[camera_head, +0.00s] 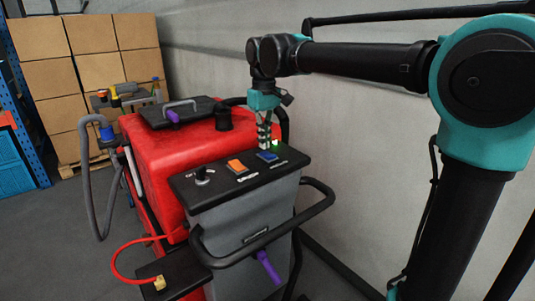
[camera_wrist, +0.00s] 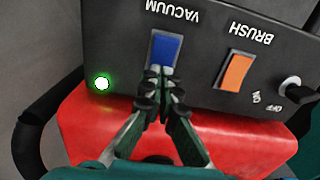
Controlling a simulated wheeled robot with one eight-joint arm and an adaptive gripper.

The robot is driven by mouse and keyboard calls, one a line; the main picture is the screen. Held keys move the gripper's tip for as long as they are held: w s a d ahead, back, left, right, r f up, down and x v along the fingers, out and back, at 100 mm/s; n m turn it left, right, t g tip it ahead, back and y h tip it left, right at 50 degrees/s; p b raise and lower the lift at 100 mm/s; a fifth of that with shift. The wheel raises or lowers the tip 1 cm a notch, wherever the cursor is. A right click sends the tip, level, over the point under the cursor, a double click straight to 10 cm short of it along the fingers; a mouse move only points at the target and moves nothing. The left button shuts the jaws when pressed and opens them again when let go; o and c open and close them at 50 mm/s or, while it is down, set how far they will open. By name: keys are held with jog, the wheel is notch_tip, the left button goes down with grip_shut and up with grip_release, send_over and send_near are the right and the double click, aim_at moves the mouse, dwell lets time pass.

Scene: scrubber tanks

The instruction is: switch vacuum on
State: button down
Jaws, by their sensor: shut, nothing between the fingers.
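The blue vacuum switch (camera_wrist: 166,48) sits on the black control panel (camera_wrist: 205,75) under the word VACUUM, which appears upside down in the wrist view. It also shows in the head view (camera_head: 267,156). My gripper (camera_wrist: 160,71) is shut and empty, pointing down, with its fingertips over the near end of the blue switch. I cannot tell whether they touch it or which way the switch is tilted. A green lamp (camera_wrist: 101,83) beside the switch glows brightly; my gripper partly covers that area in the head view.
An orange brush switch (camera_wrist: 236,72) and a black knob (camera_wrist: 290,87) share the panel. The red scrubber tank (camera_head: 165,150) lies behind it, with a black handlebar (camera_head: 318,205) in front. A grey wall (camera_head: 350,130) stands close on the right. Stacked boxes (camera_head: 90,70) fill the back left.

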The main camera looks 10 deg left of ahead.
aim_at(264, 152)
jog(key=shift+r, duration=2.8)
